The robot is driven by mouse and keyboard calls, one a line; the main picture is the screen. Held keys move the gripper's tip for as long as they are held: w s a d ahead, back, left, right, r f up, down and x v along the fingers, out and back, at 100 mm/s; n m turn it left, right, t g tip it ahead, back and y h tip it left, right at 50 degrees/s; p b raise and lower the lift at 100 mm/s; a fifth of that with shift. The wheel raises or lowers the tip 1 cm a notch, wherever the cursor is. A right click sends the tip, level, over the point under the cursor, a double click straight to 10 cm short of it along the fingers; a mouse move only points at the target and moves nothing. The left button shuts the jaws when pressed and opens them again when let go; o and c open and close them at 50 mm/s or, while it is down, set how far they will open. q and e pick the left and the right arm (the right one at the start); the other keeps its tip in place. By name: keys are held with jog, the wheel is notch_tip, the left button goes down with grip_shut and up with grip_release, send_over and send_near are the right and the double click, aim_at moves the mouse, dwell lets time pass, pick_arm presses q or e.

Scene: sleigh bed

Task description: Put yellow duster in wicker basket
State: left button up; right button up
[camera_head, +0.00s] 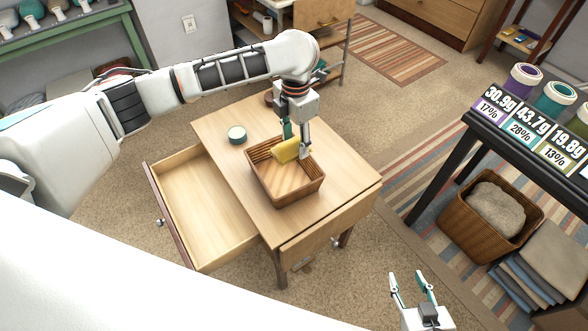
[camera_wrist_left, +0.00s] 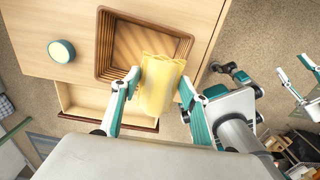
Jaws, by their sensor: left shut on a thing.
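The yellow duster (camera_head: 285,151) is a soft folded cloth held in my left gripper (camera_head: 296,148), over the back part of the wicker basket. My left gripper is shut on it; the duster also shows between the fingers in the left wrist view (camera_wrist_left: 160,84). The wicker basket (camera_head: 288,197) is brown and square, stands on the wooden table, and looks empty inside. It also shows in the left wrist view (camera_wrist_left: 104,45), partly hidden by the duster. Whether the duster touches the basket I cannot tell. My right gripper (camera_head: 410,286) is open and empty at the lower right, away from the table.
The wooden table (camera_head: 219,128) has an open, empty drawer (camera_head: 195,200) on its left side. A small round teal-rimmed container (camera_head: 237,134) stands on the tabletop. A dark stand (camera_head: 470,125) with jars is at right, above another basket (camera_head: 455,219) and folded cloths.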

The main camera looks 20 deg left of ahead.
pick_arm(q)
jog(key=shift+f+b, duration=1.05)
jog(key=shift+f, duration=4.75)
jog(key=shift+f, duration=0.1)
jog(key=shift+f, duration=0.35)
jog(key=shift+f, duration=0.2)
jog(key=o, duration=0.7)
jog(key=shift+r, duration=0.1)
